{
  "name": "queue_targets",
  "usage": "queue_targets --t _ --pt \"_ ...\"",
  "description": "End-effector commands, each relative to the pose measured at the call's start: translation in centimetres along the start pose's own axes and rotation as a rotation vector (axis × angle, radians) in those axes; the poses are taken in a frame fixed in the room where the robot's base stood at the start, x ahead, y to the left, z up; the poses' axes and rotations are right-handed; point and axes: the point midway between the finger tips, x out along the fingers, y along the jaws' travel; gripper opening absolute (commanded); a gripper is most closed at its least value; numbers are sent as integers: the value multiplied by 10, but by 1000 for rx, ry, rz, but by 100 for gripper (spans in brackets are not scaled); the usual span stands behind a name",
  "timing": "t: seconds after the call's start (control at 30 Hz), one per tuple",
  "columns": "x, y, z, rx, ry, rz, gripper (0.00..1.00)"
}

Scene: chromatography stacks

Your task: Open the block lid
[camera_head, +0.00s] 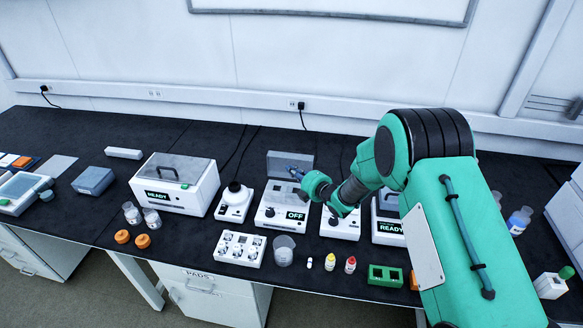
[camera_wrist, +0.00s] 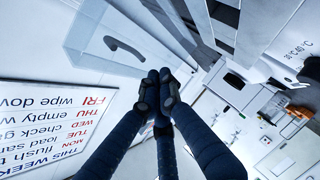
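The block unit marked OFF (camera_head: 272,218) is a white box with a dark knob, on the black bench in the head view. A grey lid panel (camera_head: 277,161) stands upright at its back edge, raised off the top. My gripper (camera_head: 297,172) reaches in from the right, just in front of the lid panel and above the unit. I cannot tell whether it touches the lid. In the wrist view, the dark blue fingers of my gripper (camera_wrist: 160,90) meet at their tips, with nothing visible between them. The unit is not recognisable there.
A larger READY box (camera_head: 175,185) with a closed lid and a small white device (camera_head: 234,203) stand left. A knobbed device (camera_head: 340,223) and another READY unit (camera_head: 387,226) stand right, close to my arm. A beaker (camera_head: 284,250) and small vials stand in front.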

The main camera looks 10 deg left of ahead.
Motion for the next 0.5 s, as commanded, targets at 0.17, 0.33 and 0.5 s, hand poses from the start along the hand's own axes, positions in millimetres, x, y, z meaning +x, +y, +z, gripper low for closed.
queue_targets --t 0.17,0.33,0.5 --pt "-36 -2 2 2 -3 0 0" --pt "-63 -7 2 1 -3 0 0" --pt "-81 -11 2 1 -2 0 0"
